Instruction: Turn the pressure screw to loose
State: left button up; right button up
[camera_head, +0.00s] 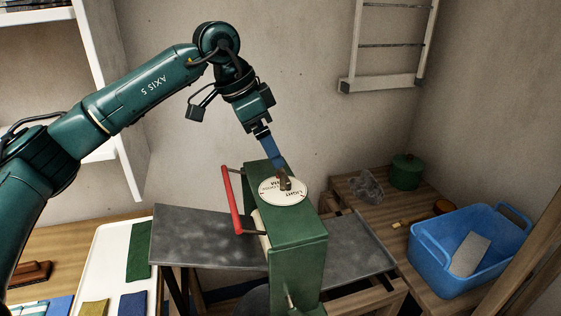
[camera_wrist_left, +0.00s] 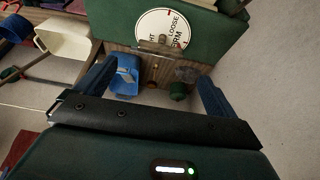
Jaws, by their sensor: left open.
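The pressure screw (camera_head: 285,182) is a small brown handle standing up from a white round dial (camera_head: 292,197) on top of the green press housing (camera_head: 296,244). The dial has printed words; "LIGHT" is readable in the head view, and "LOOSE" in the wrist view. The screw also shows in the left wrist view (camera_wrist_left: 152,46). My left gripper (camera_head: 275,160) has blue fingers and points down at the screw from just above. In the wrist view its fingers (camera_wrist_left: 156,72) are apart, with nothing gripped. I cannot tell the screw's exact setting. My right gripper is not in view.
A red handle bar (camera_head: 230,200) stands on the press's left side, above a grey bed plate (camera_head: 205,236). At right are a blue tub (camera_head: 437,268), a green lidded pot (camera_head: 406,172) and a wooden bench. A white board (camera_head: 107,258) with coloured cloths lies left.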

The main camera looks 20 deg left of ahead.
aim_at(283, 171)
pick_arm(q)
jog(key=p+x, duration=0.1)
jog(key=x, duration=0.6)
jog(key=shift+w+d+f, duration=0.1)
jog(key=shift+w+f, duration=0.05)
jog(key=shift+w, duration=0.05)
jog(key=shift+c, duration=0.5)
jog(key=c, duration=0.9)
